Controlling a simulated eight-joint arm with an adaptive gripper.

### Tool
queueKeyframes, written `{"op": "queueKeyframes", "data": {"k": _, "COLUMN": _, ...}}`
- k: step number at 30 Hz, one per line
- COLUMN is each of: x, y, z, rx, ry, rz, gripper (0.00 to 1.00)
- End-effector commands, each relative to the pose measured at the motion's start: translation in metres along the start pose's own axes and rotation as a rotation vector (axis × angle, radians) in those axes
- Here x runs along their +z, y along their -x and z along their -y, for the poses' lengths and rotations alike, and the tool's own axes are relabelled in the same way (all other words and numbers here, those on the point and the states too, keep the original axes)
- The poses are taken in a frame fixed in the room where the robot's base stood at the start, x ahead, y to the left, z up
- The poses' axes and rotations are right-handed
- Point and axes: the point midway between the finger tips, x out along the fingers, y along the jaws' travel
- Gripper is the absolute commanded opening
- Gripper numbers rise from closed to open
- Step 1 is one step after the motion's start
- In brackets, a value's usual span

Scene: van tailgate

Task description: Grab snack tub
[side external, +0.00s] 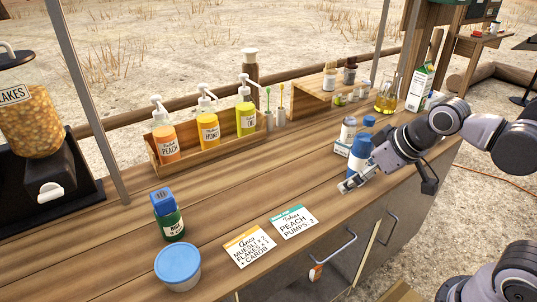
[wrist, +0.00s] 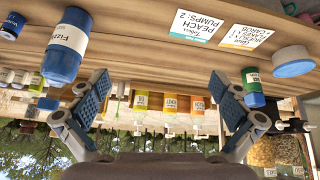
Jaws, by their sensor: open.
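A white tub with a blue lid (side external: 178,268), likely the snack tub, stands upright at the front left of the wooden counter. It shows at the right edge of the wrist view (wrist: 293,62), where the picture is upside down. My gripper (side external: 350,184) is at the right part of the counter, well away from the tub. In the wrist view its two blue-padded fingers (wrist: 165,100) are spread wide with nothing between them.
A blue bottle (side external: 359,158) stands close beside my gripper. A green bottle with a blue cap (side external: 169,217) stands just behind the tub. Two order cards (side external: 250,245) lie flat between tub and gripper. Pump bottles (side external: 208,130) stand in a wooden rack behind.

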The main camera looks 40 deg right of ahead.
Motion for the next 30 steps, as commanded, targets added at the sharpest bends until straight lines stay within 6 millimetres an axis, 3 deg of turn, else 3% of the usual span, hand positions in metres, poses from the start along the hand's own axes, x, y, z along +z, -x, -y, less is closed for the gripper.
{"op": "queueKeyframes", "data": {"k": 6, "x": -0.061, "y": 0.0, "z": 0.041, "rx": -0.079, "ry": 0.283, "rz": 0.087, "gripper": 1.0}}
{"op": "queueKeyframes", "data": {"k": 15, "x": -0.124, "y": -0.018, "z": 0.117, "rx": -0.194, "ry": 0.679, "rz": 0.192, "gripper": 1.0}}
{"op": "queueKeyframes", "data": {"k": 24, "x": -0.158, "y": -0.05, "z": 0.214, "rx": -0.321, "ry": 1.08, "rz": 0.28, "gripper": 1.0}}
{"op": "queueKeyframes", "data": {"k": 30, "x": -0.159, "y": -0.074, "z": 0.287, "rx": -0.411, "ry": 1.346, "rz": 0.33, "gripper": 1.0}}
